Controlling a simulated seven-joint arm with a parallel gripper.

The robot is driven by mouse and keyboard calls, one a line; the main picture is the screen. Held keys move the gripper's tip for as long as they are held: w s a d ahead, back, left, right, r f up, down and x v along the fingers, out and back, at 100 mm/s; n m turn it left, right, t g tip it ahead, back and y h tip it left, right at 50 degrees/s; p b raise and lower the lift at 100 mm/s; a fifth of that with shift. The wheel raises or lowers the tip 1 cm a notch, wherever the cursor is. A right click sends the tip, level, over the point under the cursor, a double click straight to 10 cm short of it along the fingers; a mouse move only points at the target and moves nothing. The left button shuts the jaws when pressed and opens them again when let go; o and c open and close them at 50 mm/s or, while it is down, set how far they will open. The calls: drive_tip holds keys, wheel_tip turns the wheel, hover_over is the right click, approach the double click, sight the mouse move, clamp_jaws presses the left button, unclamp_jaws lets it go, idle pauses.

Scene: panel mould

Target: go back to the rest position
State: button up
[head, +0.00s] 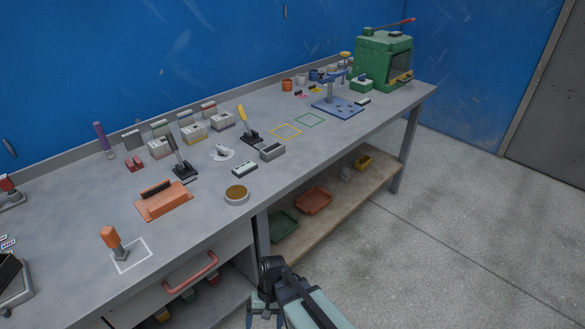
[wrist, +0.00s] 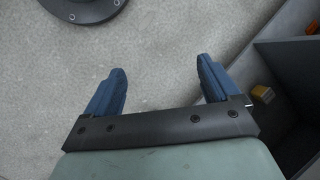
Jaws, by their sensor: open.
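My gripper (head: 265,312) hangs low at the front of the workbench (head: 330,145), over the floor, in the head view. In the wrist view my gripper (wrist: 162,88) shows two blue fingers spread wide apart, with nothing between them. Only bare concrete floor (wrist: 165,50) lies beneath the fingers. My gripper is below the level of the bench top and apart from everything on it.
The bench's drawer with a red handle (head: 190,271) and the lower shelf with an orange tray (head: 313,201) and a green tray (head: 284,226) are close to my gripper. A grey open compartment (wrist: 290,70) is at right in the wrist view. The floor (head: 450,240) at right is clear.

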drive_tip(key=s+d+f+m+g+h, duration=0.1)
drive_tip(key=s+d+f, duration=0.7)
drive_tip(key=d, duration=0.4)
drive_tip(key=s+d+f+g, duration=0.1)
drive_tip(key=s+d+f, duration=0.7)
drive_tip(key=d, duration=0.5)
drive_tip(key=shift+s+d+f+m+h, duration=0.15)
drive_tip(key=shift+s+d+m+h, duration=0.05)
drive_tip(key=shift+m+h, duration=0.2)
